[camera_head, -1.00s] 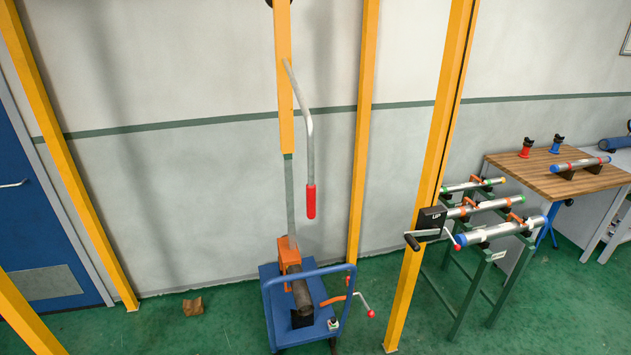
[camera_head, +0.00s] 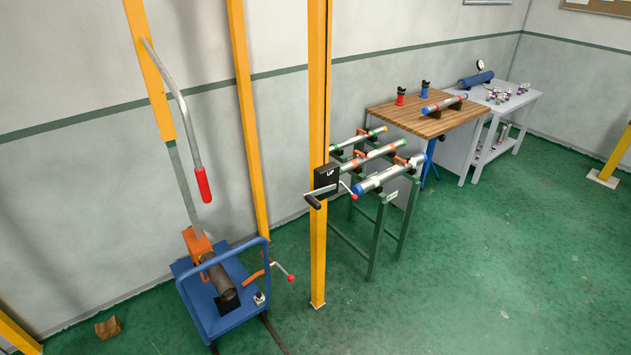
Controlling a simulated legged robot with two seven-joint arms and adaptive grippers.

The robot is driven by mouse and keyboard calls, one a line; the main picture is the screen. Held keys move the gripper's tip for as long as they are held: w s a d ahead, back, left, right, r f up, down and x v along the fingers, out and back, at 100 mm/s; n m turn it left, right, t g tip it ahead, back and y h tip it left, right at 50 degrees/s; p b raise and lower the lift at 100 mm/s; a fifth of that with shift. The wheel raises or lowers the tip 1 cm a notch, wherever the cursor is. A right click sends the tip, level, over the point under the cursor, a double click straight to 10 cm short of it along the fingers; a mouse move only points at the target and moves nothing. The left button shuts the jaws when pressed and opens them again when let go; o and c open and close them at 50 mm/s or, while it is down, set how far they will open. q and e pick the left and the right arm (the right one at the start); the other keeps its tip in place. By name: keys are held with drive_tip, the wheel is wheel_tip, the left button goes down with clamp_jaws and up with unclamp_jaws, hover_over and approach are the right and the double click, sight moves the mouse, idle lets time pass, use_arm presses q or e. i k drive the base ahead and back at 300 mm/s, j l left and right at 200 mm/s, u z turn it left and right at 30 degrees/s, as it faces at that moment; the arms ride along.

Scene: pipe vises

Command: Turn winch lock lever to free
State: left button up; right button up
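A black winch box (camera_head: 326,178) marked "UP" is fixed to a yellow post (camera_head: 318,250) near the middle of the head view. A crank with a dark grip (camera_head: 313,202) sticks out at its lower left. A thin lever with a red knob (camera_head: 356,189) reaches out at its right, close to the blue-ended pipe behind. Which setting the lever is in cannot be told from here. Neither of my grippers shows in the view.
A blue cart (camera_head: 222,296) carrying a dark pipe (camera_head: 216,272) and an orange block stands left of the post. A long red-gripped handle (camera_head: 203,185) hangs above it. A green pipe rack (camera_head: 377,235) stands just behind the winch. Green floor (camera_head: 500,265) is clear at right.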

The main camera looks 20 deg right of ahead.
sight(354, 196)
drive_tip(key=i+l, duration=0.1)
drive_tip(key=l, duration=0.35)
drive_tip(key=i+l, duration=0.15)
drive_tip(key=l, duration=0.25)
drive_tip(key=i+l, duration=0.1)
drive_tip(key=l, duration=0.35)
drive_tip(key=i+l, duration=0.1)
drive_tip(key=l, duration=0.35)
drive_tip(key=i+l, duration=0.1)
drive_tip(key=l, duration=0.3)
